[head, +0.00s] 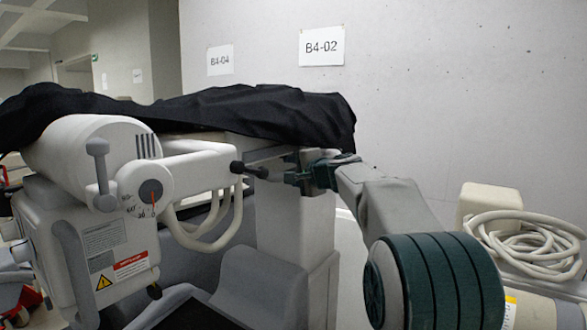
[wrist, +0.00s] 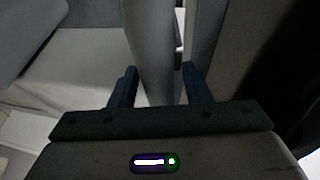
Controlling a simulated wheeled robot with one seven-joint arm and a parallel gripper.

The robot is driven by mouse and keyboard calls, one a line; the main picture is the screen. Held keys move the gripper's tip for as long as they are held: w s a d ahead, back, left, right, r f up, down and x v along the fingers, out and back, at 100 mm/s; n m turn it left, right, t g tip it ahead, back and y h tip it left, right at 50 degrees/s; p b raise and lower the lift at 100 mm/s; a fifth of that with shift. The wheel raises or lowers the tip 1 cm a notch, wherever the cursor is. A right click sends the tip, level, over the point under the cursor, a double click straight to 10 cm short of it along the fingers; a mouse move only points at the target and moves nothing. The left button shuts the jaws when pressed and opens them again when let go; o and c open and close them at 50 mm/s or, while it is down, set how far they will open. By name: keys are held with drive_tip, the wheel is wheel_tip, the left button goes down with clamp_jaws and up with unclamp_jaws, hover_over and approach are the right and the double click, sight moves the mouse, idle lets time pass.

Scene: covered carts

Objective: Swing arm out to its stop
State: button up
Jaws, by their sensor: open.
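The white swing arm (head: 195,172) reaches right from a round joint on the covered machine. A black knob and short black bar (head: 250,170) are at the arm's right end. My gripper (head: 288,177) is just right of this bar, with its jaws apart. In the wrist view, my gripper (wrist: 158,76) is open, and a smooth grey bar (wrist: 150,45) runs between or beyond the fingers. I cannot tell whether they touch it.
A black cover (head: 230,112) drapes over the machine above the swing arm. A pale column (head: 295,225) stands below my gripper. A coiled white hose (head: 530,240) lies on a cart at right. A concrete wall (head: 440,90) with paper signs is behind.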

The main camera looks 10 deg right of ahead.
clamp_jaws()
idle(0.3)
